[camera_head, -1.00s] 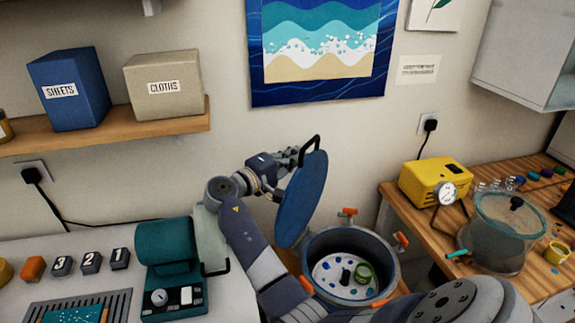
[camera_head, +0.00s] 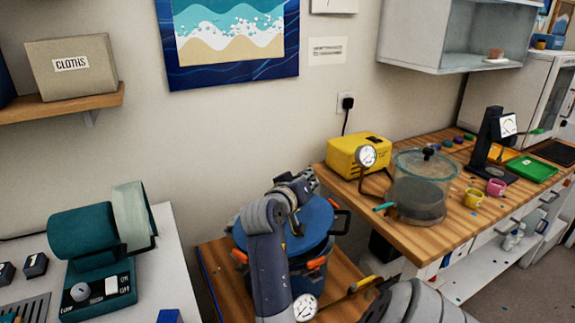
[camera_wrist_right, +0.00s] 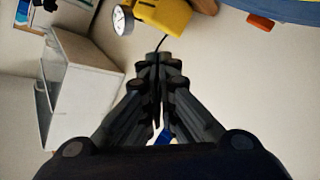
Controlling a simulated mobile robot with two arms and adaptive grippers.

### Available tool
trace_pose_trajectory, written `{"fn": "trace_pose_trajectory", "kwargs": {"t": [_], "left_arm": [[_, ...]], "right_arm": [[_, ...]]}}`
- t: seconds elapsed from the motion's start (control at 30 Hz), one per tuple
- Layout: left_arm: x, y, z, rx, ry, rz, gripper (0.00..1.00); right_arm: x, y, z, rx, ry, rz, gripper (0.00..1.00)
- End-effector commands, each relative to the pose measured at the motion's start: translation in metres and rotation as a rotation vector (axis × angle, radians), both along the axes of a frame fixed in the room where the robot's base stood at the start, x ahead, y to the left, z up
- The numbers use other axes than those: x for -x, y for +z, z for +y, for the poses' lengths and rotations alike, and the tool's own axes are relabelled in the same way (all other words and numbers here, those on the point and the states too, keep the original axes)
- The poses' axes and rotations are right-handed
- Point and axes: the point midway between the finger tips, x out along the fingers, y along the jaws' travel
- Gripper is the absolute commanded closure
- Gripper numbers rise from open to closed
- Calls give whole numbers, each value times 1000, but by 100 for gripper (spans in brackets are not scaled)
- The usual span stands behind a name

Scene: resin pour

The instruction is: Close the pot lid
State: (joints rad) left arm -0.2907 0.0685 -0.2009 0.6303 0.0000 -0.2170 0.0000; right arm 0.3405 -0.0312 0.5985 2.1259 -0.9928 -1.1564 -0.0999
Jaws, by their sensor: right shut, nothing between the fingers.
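The blue pot lid (camera_head: 318,218) lies over the top of the pot (camera_head: 312,278), looking roughly level. Its black loop handle (camera_head: 341,222) sticks out on the right. My arm crosses in front of the lid and pot, so part of the rim is hidden, and I cannot tell whether the lid sits flush all round. Orange clamps (camera_head: 317,262) show at the pot's rim. My right gripper (camera_head: 308,178) is above the lid's far edge, shut and empty. In the right wrist view its fingers (camera_wrist_right: 160,62) are together. My left gripper is not in view.
The pot stands on a wooden surface (camera_head: 218,262). To its right, a wooden bench holds a yellow pump (camera_head: 352,155), a gauge (camera_head: 366,156) and a clear chamber (camera_head: 420,195). A teal machine (camera_head: 85,225) stands on the left bench. The wall is behind.

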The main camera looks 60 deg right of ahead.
Motion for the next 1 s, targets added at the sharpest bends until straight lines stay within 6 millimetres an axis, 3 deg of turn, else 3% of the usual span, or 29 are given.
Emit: {"fn": "trace_pose_trajectory", "kwargs": {"t": [0.03, 0.2, 0.5, 0.7, 1.0], "left_arm": [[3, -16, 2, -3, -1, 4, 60], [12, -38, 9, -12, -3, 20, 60], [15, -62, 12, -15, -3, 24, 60], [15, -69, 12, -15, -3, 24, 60], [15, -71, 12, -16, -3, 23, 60]], "right_arm": [[9, -20, -2, -14, -3, -41, 100], [32, -56, -9, -55, -2, -177, 100], [53, -103, -15, -91, 1, -307, 100], [58, -118, -17, -90, 2, -305, 100], [60, -123, -18, -89, 2, -304, 100]]}}
